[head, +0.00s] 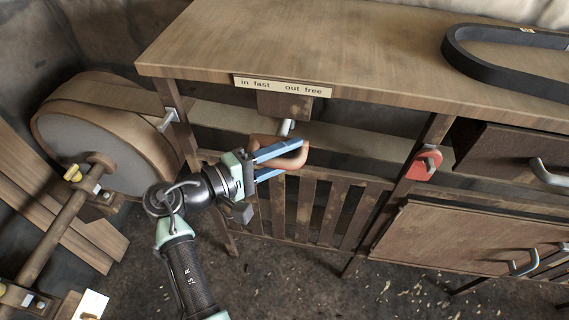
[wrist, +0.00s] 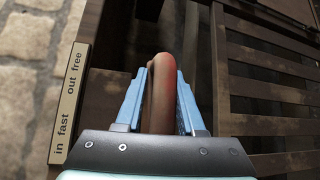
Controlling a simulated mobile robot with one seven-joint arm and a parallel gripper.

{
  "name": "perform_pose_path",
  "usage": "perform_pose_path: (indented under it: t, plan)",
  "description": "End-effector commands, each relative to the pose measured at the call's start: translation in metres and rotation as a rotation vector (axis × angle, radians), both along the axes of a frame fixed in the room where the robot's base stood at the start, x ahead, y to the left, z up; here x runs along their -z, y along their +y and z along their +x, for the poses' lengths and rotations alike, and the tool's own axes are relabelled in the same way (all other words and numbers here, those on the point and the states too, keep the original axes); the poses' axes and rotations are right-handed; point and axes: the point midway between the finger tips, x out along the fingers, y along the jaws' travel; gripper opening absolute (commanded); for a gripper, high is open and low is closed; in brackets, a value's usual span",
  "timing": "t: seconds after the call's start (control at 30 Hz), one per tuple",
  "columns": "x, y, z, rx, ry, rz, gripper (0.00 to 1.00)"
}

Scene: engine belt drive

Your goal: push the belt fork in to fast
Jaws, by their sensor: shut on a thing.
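The belt fork shows as a reddish-brown rounded handle (head: 293,157) on a short metal rod (head: 286,127) below the bench top. The label plate (head: 283,87) above it reads "in fast" on the left and "out free" on the right. My gripper (head: 278,160) has its blue fingers on either side of the handle and is shut on it. In the wrist view the handle (wrist: 161,88) stands between the two fingers, and the label plate (wrist: 69,105) is at the left. The far end of the handle's rod is hidden under the bench.
A wooden bench (head: 330,45) stands over the fork, with a black belt (head: 490,65) on top. A large belt-wrapped drum (head: 100,150) is at the left. A red knob (head: 424,165) is on a post to the right. A slatted guard (head: 320,210) stands behind my gripper.

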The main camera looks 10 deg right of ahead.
Motion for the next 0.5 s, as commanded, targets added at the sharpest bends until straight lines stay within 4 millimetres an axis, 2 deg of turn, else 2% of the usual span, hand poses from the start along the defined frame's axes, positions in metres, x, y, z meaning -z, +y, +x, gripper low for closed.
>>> perform_pose_path:
  t: [0.03, 0.17, 0.2, 0.27, 0.3, 0.5]
  plan:
    - [0.0067, -0.0009, 0.0000, -0.003, 0.015, 0.010, 0.00]
    - [0.0066, -0.0009, 0.0000, -0.004, 0.015, 0.010, 0.00]
    - [0.0064, -0.0011, 0.0000, -0.003, 0.015, 0.010, 0.45]
    - [0.0062, -0.0011, 0.0001, -0.003, 0.013, 0.010, 0.56]
    - [0.0058, -0.0012, 0.0001, -0.003, 0.013, 0.010, 0.58]
    - [0.0036, -0.0006, 0.0003, -0.003, 0.008, 0.009, 0.58]
